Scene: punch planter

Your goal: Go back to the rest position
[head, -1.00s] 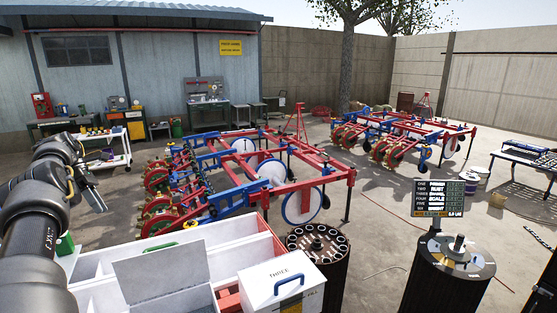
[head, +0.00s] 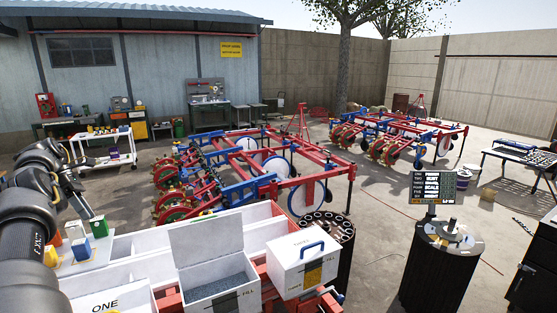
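My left arm comes in at the left edge of the head view. Its gripper (head: 82,196) hangs at the arm's far end, above the ground and beside several small coloured blocks. The fingers are small and dark, partly hidden by the wrist, so I cannot tell whether they are apart. I see nothing clearly held in them. My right gripper does not show.
A white compartment bin (head: 130,252) lies in front, with an open-lidded box (head: 207,247) and a white box with a blue handle (head: 302,254). A dark drum (head: 441,262) stands right. A red-and-blue planter (head: 250,170) stands beyond. Open concrete lies between.

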